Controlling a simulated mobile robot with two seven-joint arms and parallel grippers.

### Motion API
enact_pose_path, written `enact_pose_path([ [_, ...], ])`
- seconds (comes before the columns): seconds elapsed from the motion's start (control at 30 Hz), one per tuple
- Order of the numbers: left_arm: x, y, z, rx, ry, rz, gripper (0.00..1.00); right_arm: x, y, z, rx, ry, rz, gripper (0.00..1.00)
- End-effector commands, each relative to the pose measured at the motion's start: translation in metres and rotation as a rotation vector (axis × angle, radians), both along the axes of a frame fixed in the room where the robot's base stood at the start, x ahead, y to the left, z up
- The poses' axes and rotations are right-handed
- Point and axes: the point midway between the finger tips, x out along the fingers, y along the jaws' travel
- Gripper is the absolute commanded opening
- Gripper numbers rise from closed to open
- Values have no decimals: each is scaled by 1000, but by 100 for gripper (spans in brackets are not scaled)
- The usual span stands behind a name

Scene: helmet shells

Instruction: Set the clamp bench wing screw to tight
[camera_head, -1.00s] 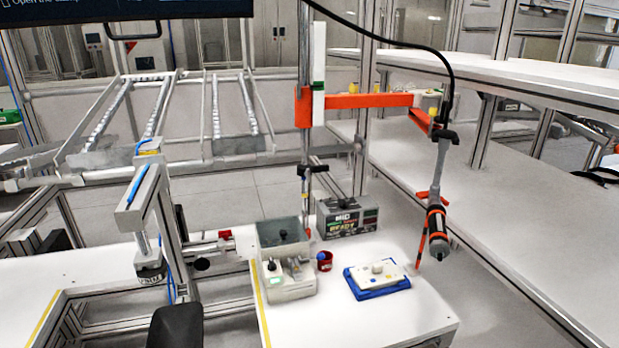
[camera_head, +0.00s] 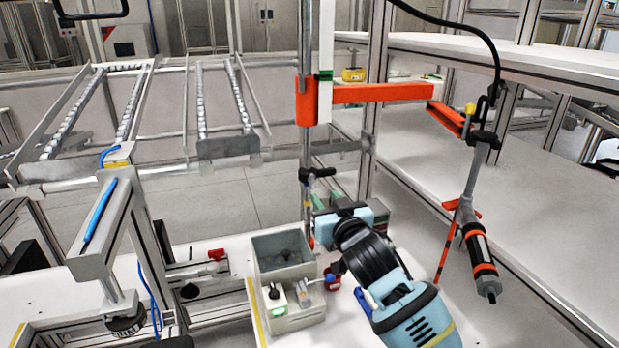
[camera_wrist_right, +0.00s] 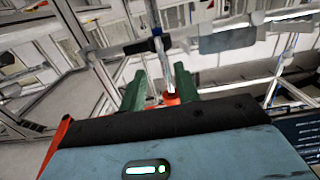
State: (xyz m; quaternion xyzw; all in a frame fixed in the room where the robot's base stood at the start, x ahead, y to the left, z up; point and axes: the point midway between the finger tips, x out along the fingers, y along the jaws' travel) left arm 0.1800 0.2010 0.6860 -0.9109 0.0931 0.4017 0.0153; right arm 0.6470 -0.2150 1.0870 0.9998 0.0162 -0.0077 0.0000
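A small red winged piece (camera_head: 216,254) sits on a rail left of the grey bins in the head view, with a dark round knob (camera_head: 190,291) below it. A black clamp handle (camera_head: 318,173) is fixed on the upright metal post. I cannot tell for certain which is the wing screw, nor how tight it is. My right gripper (camera_head: 322,204) is raised above the white table beside the post. In the right wrist view its green fingers (camera_wrist_right: 160,88) are apart, with the post showing between them and nothing held. The black handle (camera_wrist_right: 145,46) shows beyond them. My left gripper is out of view.
A power tool (camera_head: 478,255) hangs at right from the orange arm (camera_head: 380,93). A blue-based tray (camera_head: 365,300) is mostly hidden behind my arm.

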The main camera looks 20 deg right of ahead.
Motion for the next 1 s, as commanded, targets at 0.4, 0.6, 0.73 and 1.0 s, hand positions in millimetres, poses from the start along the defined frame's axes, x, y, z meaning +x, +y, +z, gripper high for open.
enact_pose_path([
  [0.4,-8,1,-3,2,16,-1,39,15,0,5,-1,-12,1,32],
  [0.6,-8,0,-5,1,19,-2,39,41,1,4,-1,-11,1,32],
  [0.73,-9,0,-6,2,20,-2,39,57,2,5,-1,-11,1,32],
  [1.0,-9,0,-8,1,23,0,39,77,3,4,0,-11,2,32],
])
